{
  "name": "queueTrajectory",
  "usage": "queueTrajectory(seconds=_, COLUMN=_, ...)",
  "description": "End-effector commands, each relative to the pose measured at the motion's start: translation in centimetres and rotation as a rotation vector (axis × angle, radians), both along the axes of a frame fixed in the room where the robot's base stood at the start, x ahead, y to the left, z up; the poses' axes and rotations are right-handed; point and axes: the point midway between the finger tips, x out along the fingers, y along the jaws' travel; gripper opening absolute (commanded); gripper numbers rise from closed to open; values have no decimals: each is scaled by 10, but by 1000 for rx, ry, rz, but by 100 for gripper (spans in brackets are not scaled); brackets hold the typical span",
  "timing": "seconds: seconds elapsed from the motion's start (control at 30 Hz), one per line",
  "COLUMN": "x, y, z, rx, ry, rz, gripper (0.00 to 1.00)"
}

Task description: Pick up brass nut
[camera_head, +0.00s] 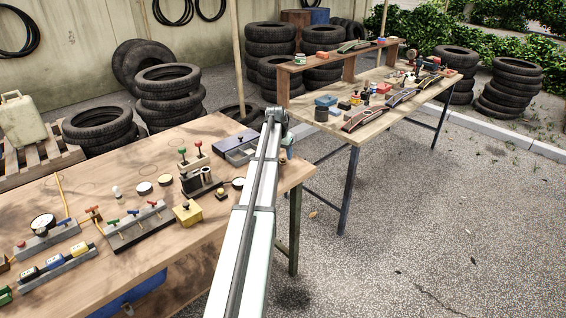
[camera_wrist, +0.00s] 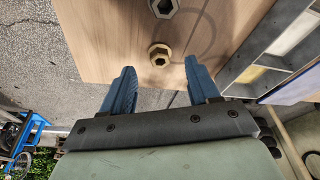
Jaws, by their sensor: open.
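The brass nut (camera_wrist: 160,55) lies flat on the wooden bench top, near its edge, in the wrist view. It is a six-sided ring with a dark hole. My gripper (camera_wrist: 160,76) is open, with one blue finger on each side of the gap. The nut appears just beyond the fingertips, centred between them, and nothing is held. I cannot tell the height of the fingers above the bench. In the head view my arm reaches to the bench's right end, and I cannot make out the nut there.
A larger grey nut (camera_wrist: 164,6) lies beyond the brass one. A grey compartment tray (camera_wrist: 255,75) is close to the right finger; it also shows in the head view (camera_head: 226,151). The wooden bench (camera_head: 105,175) holds gauges and valve blocks to the left. Its edge drops to gravel.

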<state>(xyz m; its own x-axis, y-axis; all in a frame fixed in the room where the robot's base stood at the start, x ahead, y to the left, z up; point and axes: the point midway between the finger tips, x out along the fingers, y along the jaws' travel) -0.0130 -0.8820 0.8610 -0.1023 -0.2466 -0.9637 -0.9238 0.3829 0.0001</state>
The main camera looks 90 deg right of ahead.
Motion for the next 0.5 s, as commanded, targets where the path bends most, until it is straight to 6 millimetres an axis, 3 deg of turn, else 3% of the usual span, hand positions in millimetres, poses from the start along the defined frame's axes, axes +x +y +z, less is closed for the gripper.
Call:
queueTrajectory(seconds=0.2, x=-3, y=-6, z=-25, rx=0, ry=0, rz=0, gripper=60)
queueTrajectory(seconds=0.43, x=-3, y=-6, z=-27, rx=-1, ry=0, rz=0, gripper=60)
queueTrajectory(seconds=0.5, x=-3, y=-6, z=-27, rx=-1, ry=0, rz=0, gripper=55)
